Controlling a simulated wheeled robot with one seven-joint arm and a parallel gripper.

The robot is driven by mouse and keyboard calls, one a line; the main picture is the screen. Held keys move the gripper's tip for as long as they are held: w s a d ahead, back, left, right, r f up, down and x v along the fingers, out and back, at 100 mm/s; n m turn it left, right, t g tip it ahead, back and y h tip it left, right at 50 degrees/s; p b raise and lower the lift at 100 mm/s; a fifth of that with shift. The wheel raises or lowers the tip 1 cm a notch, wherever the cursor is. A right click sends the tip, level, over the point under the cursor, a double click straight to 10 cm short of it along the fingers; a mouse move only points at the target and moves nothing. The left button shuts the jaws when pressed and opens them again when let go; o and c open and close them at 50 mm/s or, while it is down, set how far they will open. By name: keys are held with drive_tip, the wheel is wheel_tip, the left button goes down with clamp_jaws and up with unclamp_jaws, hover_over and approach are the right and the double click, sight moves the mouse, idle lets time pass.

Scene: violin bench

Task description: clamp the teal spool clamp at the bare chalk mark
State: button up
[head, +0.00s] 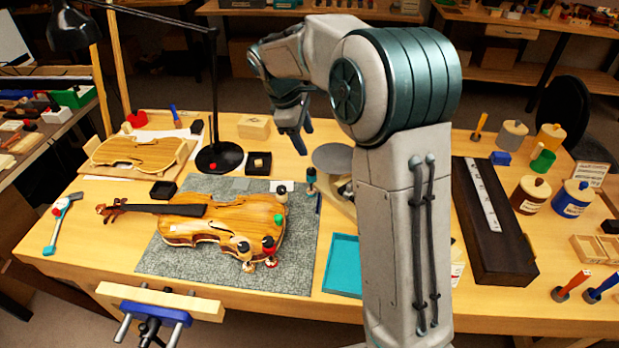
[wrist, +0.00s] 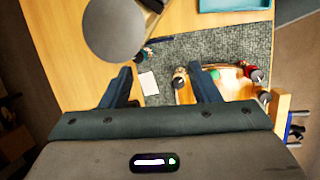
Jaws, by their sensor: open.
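The teal spool clamp (head: 312,182), with a dark top, stands by the right edge of the grey mat, apart from the violin. It seems to show small beside the grey disc in the wrist view (wrist: 146,53). The violin body (head: 190,228) lies on the mat, and part of it shows in the wrist view (wrist: 228,82). Several other spool clamps, including a green one (head: 278,220) and a red one (head: 268,243), sit on its edge. I cannot make out a bare chalk mark. My gripper (head: 302,142) is open and empty, above the bench behind the teal clamp; its fingers show in the wrist view (wrist: 163,82).
A round grey disc (head: 333,157) stands just right of the teal clamp. A teal tray (head: 343,265) lies right of the mat (head: 190,262). A black lamp base (head: 219,158) and small dark box (head: 258,163) stand behind it. My arm hides part of the bench.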

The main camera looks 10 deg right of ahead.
drive_tip(key=w+a+f+n, duration=0.2)
drive_tip(key=w+f+n, duration=0.2)
drive_tip(key=w+f, duration=0.4)
drive_tip(key=p, duration=0.1)
approach(308, 170)
drive_tip(key=shift+g+h, duration=0.4)
drive_tip(key=x, duration=0.2)
drive_tip(key=w+x, duration=0.1)
drive_tip(key=x, duration=0.2)
drive_tip(key=shift+f, duration=0.25)
drive_tip(key=shift+s+a+p+x, duration=0.1)
drive_tip(key=shift+p+x, duration=0.45)
drive_tip(key=shift+x, duration=0.8)
drive_tip(key=shift+s+a+p+x, duration=0.1)
drive_tip(key=shift+p+x, duration=0.45)
drive_tip(key=shift+x, duration=0.8)
drive_tip(key=shift+f, duration=0.1)
drive_tip(key=c, duration=1.1)
